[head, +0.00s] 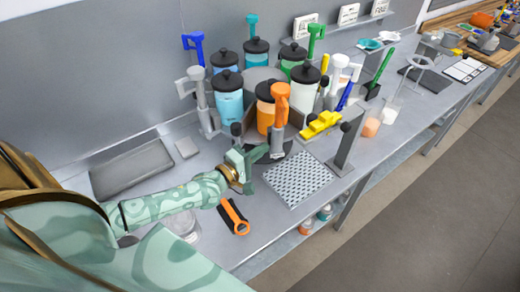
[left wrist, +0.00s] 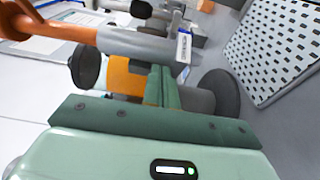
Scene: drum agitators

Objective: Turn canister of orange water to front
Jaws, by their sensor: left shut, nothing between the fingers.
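The orange canister (head: 265,112) has a black lid and stands at the front of a ring of canisters around a central drum. An upright stirrer with an orange handle (head: 282,92) stands just right of it. My left gripper (head: 262,158) is just in front of and below the canister. In the left wrist view the fingers (left wrist: 162,85) are together with nothing between them, and the orange canister (left wrist: 125,75) shows behind them, partly hidden. The grey shaft of the orange handle (left wrist: 145,43) crosses above the fingers. I cannot tell whether the fingers touch anything. My right gripper is not in view.
Blue (head: 229,100), white (head: 305,95) and green canisters surround the drum, with several upright handles. A yellow tool (head: 320,125) lies at right. A perforated plate (head: 297,178) and an orange-black tool (head: 234,216) lie in front. A grey tray (head: 132,168) is at left.

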